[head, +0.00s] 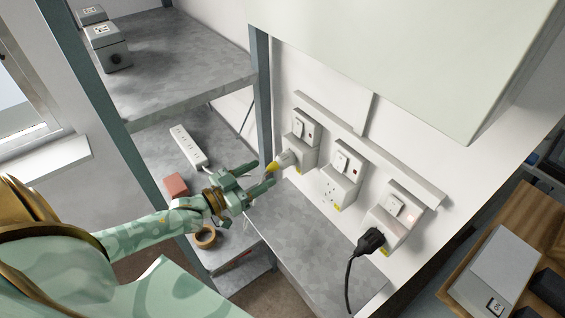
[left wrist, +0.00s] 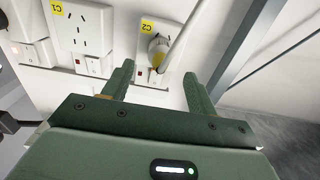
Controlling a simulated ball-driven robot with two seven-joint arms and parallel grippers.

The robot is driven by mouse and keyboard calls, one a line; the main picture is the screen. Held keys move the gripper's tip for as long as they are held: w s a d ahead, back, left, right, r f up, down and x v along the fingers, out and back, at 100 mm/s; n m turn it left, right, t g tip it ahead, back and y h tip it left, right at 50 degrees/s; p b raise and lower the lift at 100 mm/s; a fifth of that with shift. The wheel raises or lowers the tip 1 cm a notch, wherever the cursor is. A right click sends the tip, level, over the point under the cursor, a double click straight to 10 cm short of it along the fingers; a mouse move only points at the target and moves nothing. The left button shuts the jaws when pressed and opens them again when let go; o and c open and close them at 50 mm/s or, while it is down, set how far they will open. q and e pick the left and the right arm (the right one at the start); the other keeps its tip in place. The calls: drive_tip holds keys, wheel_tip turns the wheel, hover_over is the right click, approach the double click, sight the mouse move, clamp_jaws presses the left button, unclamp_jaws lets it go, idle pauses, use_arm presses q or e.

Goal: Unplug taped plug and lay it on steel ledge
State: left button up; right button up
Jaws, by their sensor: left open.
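The taped plug (head: 284,160), pale with a yellow band, sits in the leftmost wall socket (head: 302,146). In the left wrist view the taped plug (left wrist: 157,48) and its pale cord show under a yellow C2 label. My left gripper (head: 258,177) is open and empty, its fingers pointing at the plug. In the left wrist view the fingers (left wrist: 158,88) stand apart, one toward each side of the plug, short of it and not closed on it. The steel ledge (head: 325,240) runs bare below the sockets. My right gripper is not in view.
A black plug (head: 371,240) with a hanging cord is in the right socket. The middle socket (head: 335,192) is empty. A shelf post (head: 261,90) stands left of the sockets. A white power strip (head: 188,147), red block (head: 176,185) and tape roll (head: 205,237) lie on the lower shelf.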

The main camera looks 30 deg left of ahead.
sight(272, 167)
use_arm(q)
drive_tip(key=b+x, duration=0.1)
drive_tip(key=x, duration=0.5)
drive_tip(key=shift+b, duration=0.3)
drive_tip(key=shift+x, duration=0.9)
idle(0.5)
clamp_jaws()
drive_tip(key=shift+s+a+p, duration=0.15)
drive_tip(key=shift+s+p, duration=0.1)
drive_tip(key=shift+p, duration=0.2)
drive_tip(key=shift+p+v, duration=1.25)
drive_tip(key=shift+v, duration=1.55)
drive_tip(key=shift+w, duration=0.1)
